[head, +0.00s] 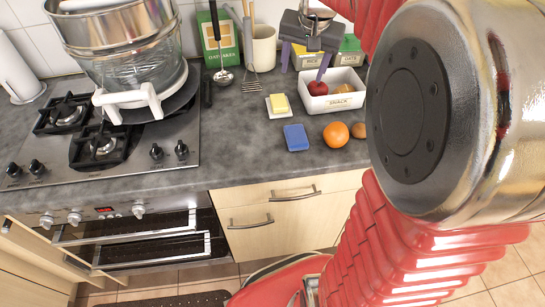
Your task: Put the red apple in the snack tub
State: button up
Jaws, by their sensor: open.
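The red apple (318,88) is in the left part of the white snack tub (318,106), which is marked SNACK and stands on the grey counter. A yellow-brown item (344,88) is also in the tub, to the right of the apple. My gripper (304,72) is above and behind the tub's left end, with its purple fingers apart. The right fingertip is just above the apple in the picture; I cannot tell whether they touch. Nothing shows between the fingers. The tub's front wall hides the lower part of the apple.
An orange (336,134) and a brown round item (358,130) sit in front of the tub. A blue sponge (296,137) and a yellow block on a white dish (277,116) lie to the left. Boxes, a utensil crock (263,47) and a steamer on the hob stand behind and left.

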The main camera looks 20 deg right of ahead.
jog(key=s+a+f+n+t, duration=0.1)
jog(key=s+a+n, duration=0.3)
jog(key=s+a, duration=0.4)
jog(key=s+a+f+n+y, duration=0.1)
jog(key=s+a+f+n, duration=0.2)
jog(key=s+a, duration=0.6)
jog(key=s+n, duration=0.1)
jog(key=s, duration=0.2)
jog(key=shift+s+a+t, duration=0.25)
jog(key=shift+s+t, duration=0.15)
jog(key=shift+d, duration=0.1)
